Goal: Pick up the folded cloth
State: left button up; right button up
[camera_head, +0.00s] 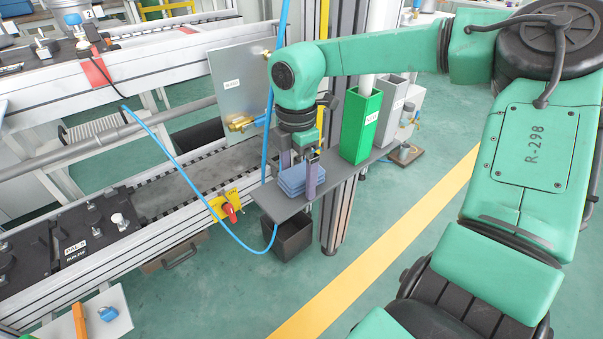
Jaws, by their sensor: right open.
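The folded cloth (292,183) is a small blue-grey stack of layers lying on a narrow dark grey shelf (272,205) in the head view. My right gripper (299,172) points down over it, with one finger at the far left side of the cloth and the other at its near right side. The jaws are open, and part of the cloth is hidden behind the near finger. I cannot tell whether the fingers touch it. My left gripper is not in view.
A tall green bin (361,125) and a grey bin (393,110) stand right of the cloth. A dark box (289,238) is below the shelf. A blue hose (180,165) loops left of it. A conveyor (165,190) runs along the left. Floor at the lower centre is clear.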

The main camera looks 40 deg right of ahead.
jog(key=shift+r, duration=0.1)
jog(key=c, duration=1.4)
jog(key=shift+r, duration=0.3)
notch_tip(320, 180, up, 10)
jog(key=p, duration=0.3)
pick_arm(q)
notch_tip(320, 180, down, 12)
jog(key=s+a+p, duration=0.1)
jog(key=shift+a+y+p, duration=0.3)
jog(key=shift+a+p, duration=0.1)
pick_arm(e)
notch_tip(320, 180, up, 9)
send_over(297, 172)
jog(key=shift+s+a+r, duration=0.1)
jog(key=shift+s+r, duration=0.05)
jog(key=shift+r, duration=0.05)
